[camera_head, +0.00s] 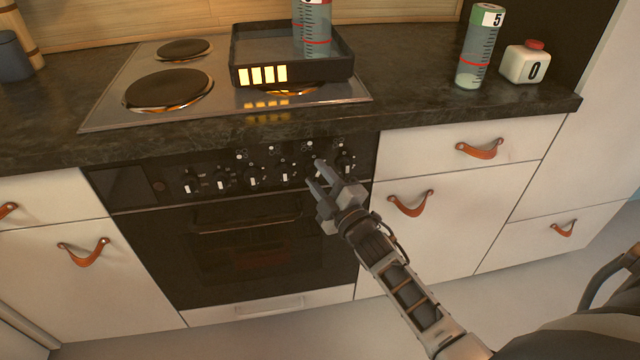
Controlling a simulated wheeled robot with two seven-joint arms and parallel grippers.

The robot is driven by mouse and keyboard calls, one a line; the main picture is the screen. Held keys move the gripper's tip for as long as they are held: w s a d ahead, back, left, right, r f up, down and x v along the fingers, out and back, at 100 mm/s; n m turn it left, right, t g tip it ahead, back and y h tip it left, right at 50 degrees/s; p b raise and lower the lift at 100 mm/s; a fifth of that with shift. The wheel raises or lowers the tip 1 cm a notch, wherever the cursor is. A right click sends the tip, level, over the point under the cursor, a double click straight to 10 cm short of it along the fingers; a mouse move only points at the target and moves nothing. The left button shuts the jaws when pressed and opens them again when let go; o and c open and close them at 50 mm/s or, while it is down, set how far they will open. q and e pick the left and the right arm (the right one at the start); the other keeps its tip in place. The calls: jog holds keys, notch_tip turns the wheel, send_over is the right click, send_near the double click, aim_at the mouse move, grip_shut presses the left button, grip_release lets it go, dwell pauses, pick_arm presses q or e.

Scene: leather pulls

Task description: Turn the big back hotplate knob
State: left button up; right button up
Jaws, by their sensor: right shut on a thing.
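The oven's black control panel (135,187) carries a row of several knobs with white marks. My right gripper (316,174) is at the right part of this row, its fingers closed on a knob that they mostly hide. The rightmost knob (344,163) shows just right of the fingertips. The hotplates sit in a steel hob above: a big front left one (168,89) and a small back left one (184,48). A dark tray (240,75) covers most of the right side, so the back right hotplate is hidden. My left gripper is out of view.
A marked cylinder (312,30) stands in the tray. Another cylinder (478,50) and a white bottle (526,64) with a red cap stand at the counter's right. Drawers with leather pulls (480,150) flank the oven. The oven door handle (245,222) is below the panel.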

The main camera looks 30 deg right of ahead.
jog(key=m, duration=0.1)
jog(key=m+t+h+b, duration=0.1)
jog(key=m, duration=0.1)
jog(key=m+b, duration=0.1)
jog(key=m, duration=0.1)
jog(key=shift+f, duration=0.25)
jog(key=shift+a+m+t+h+b, duration=0.1)
jog(key=shift+m+t+h+b, duration=0.3)
jog(key=shift+m+h, duration=0.6)
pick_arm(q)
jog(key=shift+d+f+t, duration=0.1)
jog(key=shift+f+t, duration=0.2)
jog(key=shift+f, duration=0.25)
pick_arm(e)
jog(key=shift+m, duration=0.8)
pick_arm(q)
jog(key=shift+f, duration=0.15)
pick_arm(e)
jog(key=o, duration=0.9)
jog(key=shift+o, duration=0.2)
